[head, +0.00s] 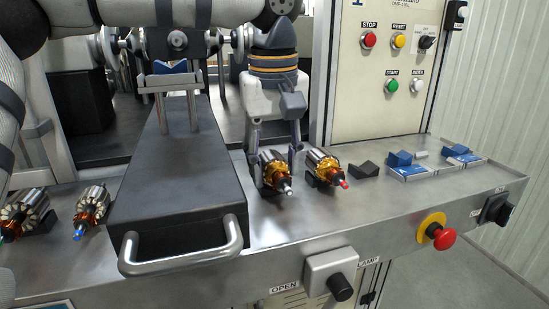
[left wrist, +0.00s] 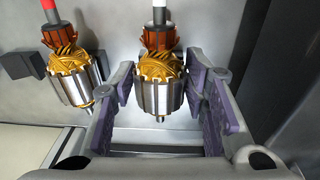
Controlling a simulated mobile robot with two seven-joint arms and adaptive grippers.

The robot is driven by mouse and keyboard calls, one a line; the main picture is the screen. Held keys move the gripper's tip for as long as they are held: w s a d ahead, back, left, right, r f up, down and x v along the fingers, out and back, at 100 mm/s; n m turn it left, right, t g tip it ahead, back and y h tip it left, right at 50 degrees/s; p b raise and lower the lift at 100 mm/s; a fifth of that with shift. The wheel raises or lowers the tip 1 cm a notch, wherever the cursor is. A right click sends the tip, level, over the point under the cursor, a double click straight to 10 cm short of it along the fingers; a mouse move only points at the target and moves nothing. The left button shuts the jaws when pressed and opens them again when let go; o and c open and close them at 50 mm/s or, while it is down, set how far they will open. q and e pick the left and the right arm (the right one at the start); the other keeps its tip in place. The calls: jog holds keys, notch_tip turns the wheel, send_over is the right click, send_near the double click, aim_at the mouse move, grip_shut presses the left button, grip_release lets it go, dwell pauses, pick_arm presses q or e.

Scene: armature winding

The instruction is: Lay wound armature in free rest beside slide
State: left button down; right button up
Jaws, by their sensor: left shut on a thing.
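My left gripper (head: 277,158) points down at the bench just right of the dark slide (head: 180,165). It is shut on a wound armature (head: 274,167) with copper windings and a white shaft tip. In the left wrist view this wound armature (left wrist: 154,75) lies between the purple finger pads. It is low at the bench; I cannot tell whether it touches a rest, as the fingers hide its underside. A second wound armature (head: 324,167) with a red tip lies to its right, and also shows in the left wrist view (left wrist: 72,65). My right gripper is not in view.
An empty black rest (head: 365,170) stands right of the red-tipped armature. Blue-and-white trays (head: 408,172) sit farther right. An emergency stop (head: 443,238) is on the bench front.

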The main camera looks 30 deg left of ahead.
pick_arm(q)
jog(key=shift+f, duration=0.3)
jog(key=c, duration=0.9)
grip_release()
jog(key=shift+o, duration=0.2)
jog(key=shift+f, duration=0.1)
notch_tip(320, 180, up, 12)
jog(key=s, duration=0.1)
jog(key=shift+d, duration=0.25)
